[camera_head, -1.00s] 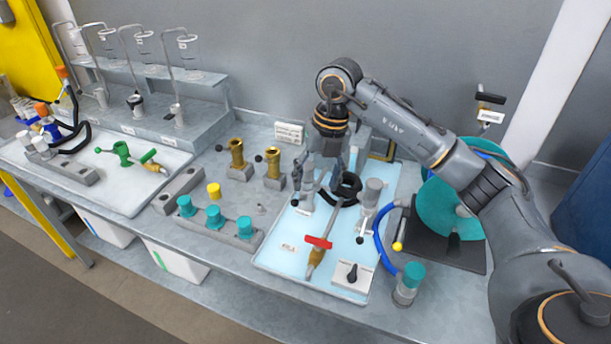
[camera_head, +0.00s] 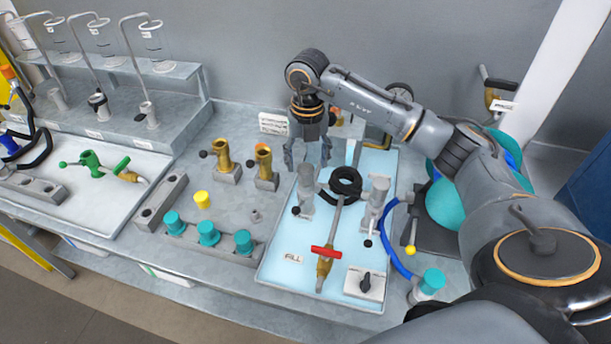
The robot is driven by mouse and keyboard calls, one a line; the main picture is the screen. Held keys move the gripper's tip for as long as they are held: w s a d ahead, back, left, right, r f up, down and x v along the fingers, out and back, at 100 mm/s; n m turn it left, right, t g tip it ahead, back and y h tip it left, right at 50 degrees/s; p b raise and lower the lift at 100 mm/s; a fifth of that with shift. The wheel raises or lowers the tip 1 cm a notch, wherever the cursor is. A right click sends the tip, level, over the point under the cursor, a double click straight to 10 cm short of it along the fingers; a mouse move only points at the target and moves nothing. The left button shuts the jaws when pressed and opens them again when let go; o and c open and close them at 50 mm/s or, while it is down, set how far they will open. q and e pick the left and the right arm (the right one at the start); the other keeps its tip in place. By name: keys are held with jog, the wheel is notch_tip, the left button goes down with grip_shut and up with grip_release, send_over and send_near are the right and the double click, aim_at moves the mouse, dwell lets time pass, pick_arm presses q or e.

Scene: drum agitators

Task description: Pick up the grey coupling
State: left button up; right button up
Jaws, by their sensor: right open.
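My right gripper (camera_head: 307,163) hangs fingers down over the back of the light blue tray (camera_head: 276,255). Its two fingers are apart with nothing between them. A grey cylindrical fitting (camera_head: 305,187) stands upright on the tray just in front of the fingers. A second grey fitting (camera_head: 378,193) stands to the right, beyond a coiled black hose (camera_head: 345,183). I cannot tell for certain which of these grey parts is the coupling. My left gripper is not in view.
A red-handled tool (camera_head: 325,255) and a switch box (camera_head: 365,284) lie at the tray's front. Brass fittings (camera_head: 264,160), a yellow cap (camera_head: 202,199) and a teal-capped row (camera_head: 208,232) stand left. A blue hose (camera_head: 387,235) curves along the right.

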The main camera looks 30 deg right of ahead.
aim_at(306, 180)
jog(key=shift+w+f, duration=0.2)
jog(key=shift+f, duration=0.9)
notch_tip(306, 180, down, 2)
jog(key=shift+f+p, duration=0.1)
jog(key=shift+p, duration=1.05)
notch_tip(306, 180, down, 2)
jog(key=shift+f+p, duration=0.25)
jog(key=shift+p, duration=0.15)
jog(key=shift+f, duration=0.3)
jog(key=shift+w+f, duration=0.1)
jog(key=shift+f, duration=0.05)
jog(key=shift+c, duration=0.4)
jog(key=c, duration=1.1)
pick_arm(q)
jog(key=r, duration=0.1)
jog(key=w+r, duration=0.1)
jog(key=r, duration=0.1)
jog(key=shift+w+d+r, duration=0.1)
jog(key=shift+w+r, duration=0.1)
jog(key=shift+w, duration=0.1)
pick_arm(e)
grip_shut()
